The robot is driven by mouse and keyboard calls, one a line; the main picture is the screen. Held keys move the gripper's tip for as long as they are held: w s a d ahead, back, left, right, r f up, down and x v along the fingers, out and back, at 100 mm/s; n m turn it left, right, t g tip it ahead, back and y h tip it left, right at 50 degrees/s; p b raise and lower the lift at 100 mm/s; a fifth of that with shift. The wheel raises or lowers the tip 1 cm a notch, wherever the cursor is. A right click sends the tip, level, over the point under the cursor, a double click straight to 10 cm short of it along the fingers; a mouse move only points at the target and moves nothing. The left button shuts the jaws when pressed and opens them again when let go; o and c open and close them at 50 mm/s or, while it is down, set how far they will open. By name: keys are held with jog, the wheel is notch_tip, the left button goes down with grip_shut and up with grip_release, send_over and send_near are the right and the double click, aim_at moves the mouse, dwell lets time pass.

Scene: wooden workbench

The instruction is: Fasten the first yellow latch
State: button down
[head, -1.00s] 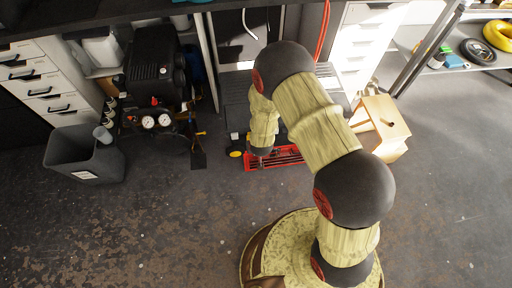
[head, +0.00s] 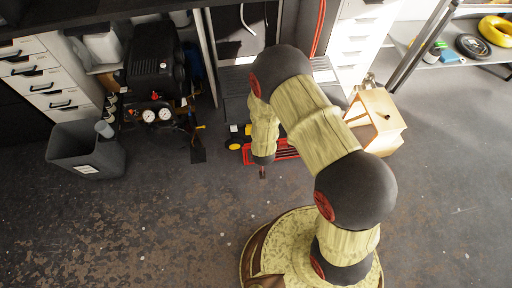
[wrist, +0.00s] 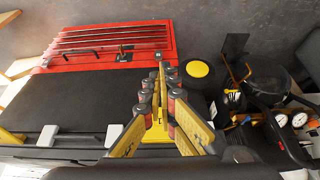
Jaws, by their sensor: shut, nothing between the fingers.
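A wheeled case with a black top and a red ribbed end (head: 287,152) stands on the floor, partly hidden by my arm in the head view. In the wrist view its black top (wrist: 60,100) and red end (wrist: 110,42) show, with a black wheel with a yellow hub (wrist: 197,69). A yellow piece (wrist: 10,137), possibly a latch, is at the left edge of the wrist view. My gripper (wrist: 162,72) is shut and empty, with its tips near the case's red end in that view. In the head view its tip (head: 263,172) points down. The fingers hide part of the case.
A grey bin (head: 85,150) and a black compressor (head: 152,75) stand left of the case. A wooden box (head: 376,122) stands at its right. The workbench is behind. The floor in front is mostly clear.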

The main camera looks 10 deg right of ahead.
jog(key=s+p, duration=0.1)
jog(key=s, duration=0.5)
jog(key=shift+s, duration=0.15)
dwell(0.3)
